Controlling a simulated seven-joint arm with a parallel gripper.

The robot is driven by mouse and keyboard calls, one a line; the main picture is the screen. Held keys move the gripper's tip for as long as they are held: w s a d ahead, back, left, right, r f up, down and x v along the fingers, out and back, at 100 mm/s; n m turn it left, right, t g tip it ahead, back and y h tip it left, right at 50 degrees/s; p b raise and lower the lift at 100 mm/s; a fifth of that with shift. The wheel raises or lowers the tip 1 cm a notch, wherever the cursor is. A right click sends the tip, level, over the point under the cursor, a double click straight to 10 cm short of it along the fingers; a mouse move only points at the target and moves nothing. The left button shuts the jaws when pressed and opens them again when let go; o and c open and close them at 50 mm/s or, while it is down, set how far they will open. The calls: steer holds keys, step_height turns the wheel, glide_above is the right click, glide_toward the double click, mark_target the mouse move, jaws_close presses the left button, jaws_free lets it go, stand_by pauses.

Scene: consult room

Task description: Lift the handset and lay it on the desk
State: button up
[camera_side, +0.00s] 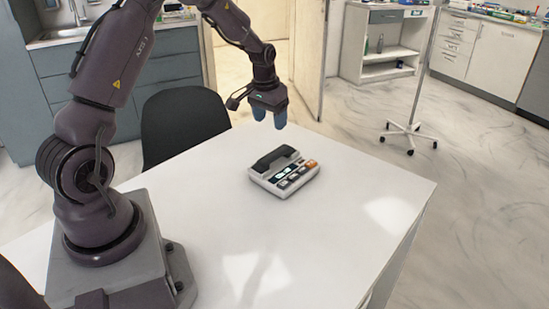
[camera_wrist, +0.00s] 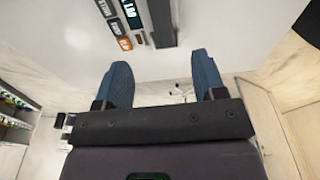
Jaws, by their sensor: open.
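A white desk phone (camera_side: 287,176) with several coloured keys sits on the white desk (camera_side: 375,195). Its dark handset (camera_side: 273,159) rests along the phone's left side. In the wrist view the phone's keys (camera_wrist: 124,22) show at the top, with the dark handset (camera_wrist: 161,20) beside them, cut off by the top edge. My gripper (camera_side: 270,113) hangs above and behind the phone in the side view, blue fingers pointing down. In the wrist view my gripper (camera_wrist: 162,78) is open and empty, its two fingers wide apart. It does not touch the phone.
A black chair (camera_side: 183,122) stands at the desk's far left edge. A wheeled pole stand (camera_side: 409,127) stands on the floor beyond the desk. The desk right of and in front of the phone is clear. Cabinets line the walls.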

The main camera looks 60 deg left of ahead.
mark_target(274, 153)
steer(key=f, duration=0.4)
steer(key=w+f, duration=0.1)
steer(key=f, duration=0.3)
steer(key=a+f, duration=0.1)
steer(key=f, duration=0.3)
steer(key=shift+w+f, duration=0.3)
steer(key=shift+w, duration=0.05)
steer(key=c, duration=1.1)
steer(key=shift+o, duration=0.2)
steer(key=shift+r, duration=0.1)
